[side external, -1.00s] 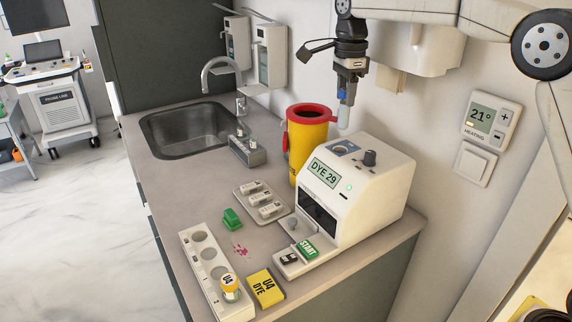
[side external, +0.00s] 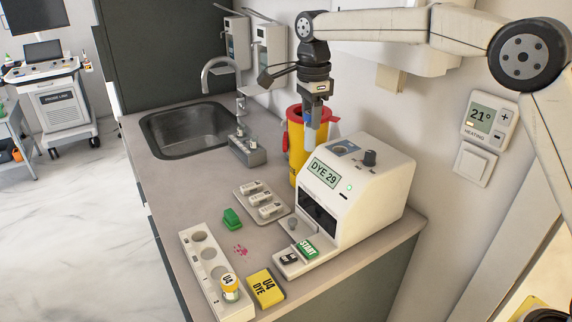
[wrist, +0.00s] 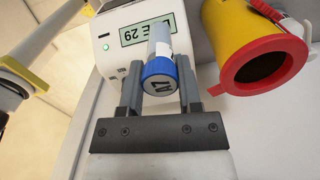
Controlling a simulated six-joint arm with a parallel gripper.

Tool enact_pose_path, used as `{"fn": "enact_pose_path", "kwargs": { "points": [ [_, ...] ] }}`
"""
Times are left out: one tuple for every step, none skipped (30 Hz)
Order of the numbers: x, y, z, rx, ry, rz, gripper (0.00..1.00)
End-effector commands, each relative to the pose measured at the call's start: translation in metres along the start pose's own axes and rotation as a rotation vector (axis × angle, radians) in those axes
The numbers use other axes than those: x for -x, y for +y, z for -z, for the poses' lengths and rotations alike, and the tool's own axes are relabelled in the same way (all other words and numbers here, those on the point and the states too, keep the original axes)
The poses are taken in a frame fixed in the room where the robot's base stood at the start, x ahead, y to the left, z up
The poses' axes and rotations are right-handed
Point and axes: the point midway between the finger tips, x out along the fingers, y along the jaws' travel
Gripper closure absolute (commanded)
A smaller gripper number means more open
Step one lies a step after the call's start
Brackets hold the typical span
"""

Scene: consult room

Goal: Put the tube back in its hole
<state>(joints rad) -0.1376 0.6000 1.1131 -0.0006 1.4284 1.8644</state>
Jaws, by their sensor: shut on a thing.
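My gripper (side external: 311,112) is shut on a tube, held upright in the air. In the wrist view the blue-capped tube (wrist: 160,76) sits between my fingers (wrist: 160,90), a dark mark on its cap. A white rack (side external: 240,312) stands at the counter's front left with several round holes in a row.
A yellow sharps bin with a red rim (side external: 297,155) stands behind the device, overlapped by my gripper in the side view. A grey block (side external: 248,154), a tray of white pieces (side external: 248,192), a green piece (side external: 232,217) and a yellow U4 DYE box (side external: 265,287) are on the counter.

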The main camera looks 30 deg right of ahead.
Motion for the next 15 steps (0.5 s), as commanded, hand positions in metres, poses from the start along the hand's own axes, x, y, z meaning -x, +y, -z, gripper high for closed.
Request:
{"fn": "enact_pose_path", "kwargs": {
  "points": [
    [-0.008,0.004,-0.018,0.023,0.001,-0.003,1.00],
    [-0.012,0.005,-0.028,0.034,0.001,-0.002,1.00],
    [-0.018,0.008,-0.040,0.047,0.001,-0.003,1.00],
    [-0.022,0.010,-0.049,0.057,0.001,-0.003,1.00],
    [-0.026,0.013,-0.059,0.069,0.001,-0.003,1.00],
    [-0.031,0.016,-0.071,0.082,0.001,-0.002,1.00],
    [-0.035,0.019,-0.081,0.092,0.001,-0.002,1.00],
    [-0.040,0.023,-0.090,0.103,0.002,-0.003,1.00],
    [-0.045,0.027,-0.102,0.117,0.001,-0.001,1.00],
    [-0.049,0.030,-0.111,0.128,0.001,-0.001,1.00],
    [-0.053,0.034,-0.119,0.137,0.001,-0.001,1.00],
    [-0.059,0.039,-0.131,0.150,0.001,-0.001,1.00],
    [-0.063,0.044,-0.140,0.161,0.001,-0.001,1.00],
    [-0.067,0.048,-0.149,0.172,0.001,-0.001,1.00],
    [-0.072,0.054,-0.160,0.185,0.001,-0.001,1.00]
  ]
}}
